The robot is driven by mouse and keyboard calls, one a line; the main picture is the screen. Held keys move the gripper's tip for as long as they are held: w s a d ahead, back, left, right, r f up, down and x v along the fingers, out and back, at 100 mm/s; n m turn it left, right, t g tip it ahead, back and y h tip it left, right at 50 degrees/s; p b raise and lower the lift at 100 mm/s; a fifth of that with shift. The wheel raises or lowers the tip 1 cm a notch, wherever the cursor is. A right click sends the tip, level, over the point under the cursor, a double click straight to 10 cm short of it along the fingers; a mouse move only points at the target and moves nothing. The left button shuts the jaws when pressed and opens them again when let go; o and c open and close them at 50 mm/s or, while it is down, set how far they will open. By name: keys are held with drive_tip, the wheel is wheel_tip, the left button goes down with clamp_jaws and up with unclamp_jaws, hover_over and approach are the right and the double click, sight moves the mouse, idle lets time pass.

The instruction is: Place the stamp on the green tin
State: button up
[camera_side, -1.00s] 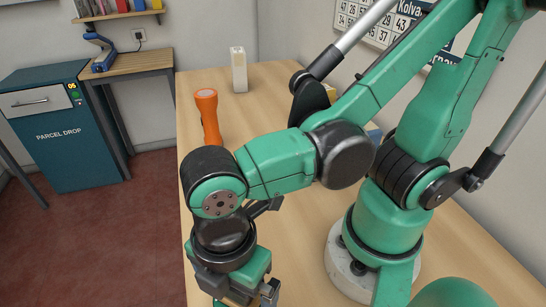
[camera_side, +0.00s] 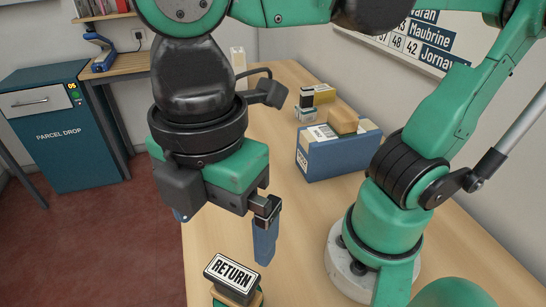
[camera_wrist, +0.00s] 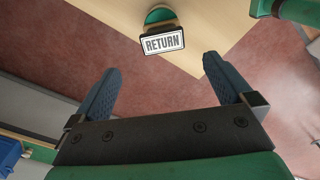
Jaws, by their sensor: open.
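The stamp (camera_side: 232,272) is a dark block with a white RETURN label on its upper face, at the bottom of the side view. It also shows at the top of the wrist view (camera_wrist: 163,42). The green tin (camera_side: 258,299) shows directly under the stamp, partly cut off by the frame edge. A round green patch, probably the tin (camera_wrist: 158,15), shows beside the stamp in the wrist view. The stamp appears to rest on the tin. My gripper (camera_side: 223,240) is open and empty above the stamp, its blue fingers (camera_wrist: 162,65) spread apart and clear of it.
A blue box (camera_side: 340,158) with a tan block (camera_side: 343,121) on top stands on the counter to the right. Smaller yellow and black items (camera_side: 318,95) lie behind it. A white bottle (camera_side: 237,58) stands at the back. The counter's left edge is close to the tin.

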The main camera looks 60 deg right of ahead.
drive_tip(key=w+d+f+m+t, duration=0.3)
drive_tip(key=w+d+m, duration=0.3)
drive_tip(key=d+m, duration=0.2)
drive_tip(key=w+d+f+m+t, duration=0.3)
drive_tip(key=w+d+m+t, duration=0.1)
drive_tip(key=d+m, duration=0.4)
drive_tip(key=shift+w+d+m, duration=0.3)
drive_tip(key=shift+w+m, duration=0.55)
drive_tip(key=shift+m, duration=0.05)
